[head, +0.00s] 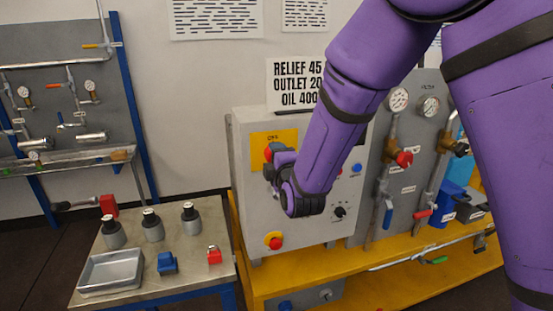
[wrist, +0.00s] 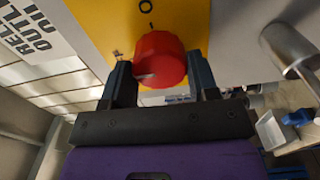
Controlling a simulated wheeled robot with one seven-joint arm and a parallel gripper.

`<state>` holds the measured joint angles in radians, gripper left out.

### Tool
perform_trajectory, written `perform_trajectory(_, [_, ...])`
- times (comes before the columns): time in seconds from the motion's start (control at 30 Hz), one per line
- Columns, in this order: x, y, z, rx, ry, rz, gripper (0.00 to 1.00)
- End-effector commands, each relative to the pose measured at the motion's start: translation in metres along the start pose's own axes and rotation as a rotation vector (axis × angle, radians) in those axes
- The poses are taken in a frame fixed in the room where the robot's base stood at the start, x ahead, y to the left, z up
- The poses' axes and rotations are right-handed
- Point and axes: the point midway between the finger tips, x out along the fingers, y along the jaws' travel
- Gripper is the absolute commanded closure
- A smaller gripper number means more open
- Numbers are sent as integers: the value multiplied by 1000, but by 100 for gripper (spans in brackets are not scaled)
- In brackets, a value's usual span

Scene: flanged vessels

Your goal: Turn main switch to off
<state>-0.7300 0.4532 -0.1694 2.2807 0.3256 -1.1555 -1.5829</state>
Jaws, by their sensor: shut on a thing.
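The main switch is a red rotary knob (wrist: 160,60) on a yellow plate (wrist: 90,20), with a circle mark and a short line on the plate beside it in the wrist view. In the head view the yellow plate (head: 287,136) is at the upper left of the grey cabinet, and the red knob (head: 269,153) shows partly past my gripper. My gripper (wrist: 160,85) has one finger on each side of the knob and is shut on it. In the head view my gripper (head: 274,166) and purple arm hide part of the plate and cabinet front.
The grey cabinet (head: 252,215) also carries a red-and-yellow stop button (head: 273,241), a black selector (head: 340,212) and a blue button (head: 357,168). Gauges and valves stand to its right. A low table (head: 190,255) at left holds a tray (head: 110,272), bottles and padlocks.

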Motion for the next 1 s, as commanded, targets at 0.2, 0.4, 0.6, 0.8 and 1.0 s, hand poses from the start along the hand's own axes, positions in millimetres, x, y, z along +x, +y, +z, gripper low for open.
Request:
perform_trajectory(0.2, [0, 0, -1, -50, 2, -1, 69])
perform_trajectory(0.4, [0, -1, -1, -63, 2, -1, 69])
perform_trajectory(0.6, [0, -1, -1, -63, 2, -1, 69])
perform_trajectory(0.8, [0, -1, -1, -62, 2, -1, 20])
perform_trajectory(1.0, [0, 0, 0, -62, 1, -1, 20])
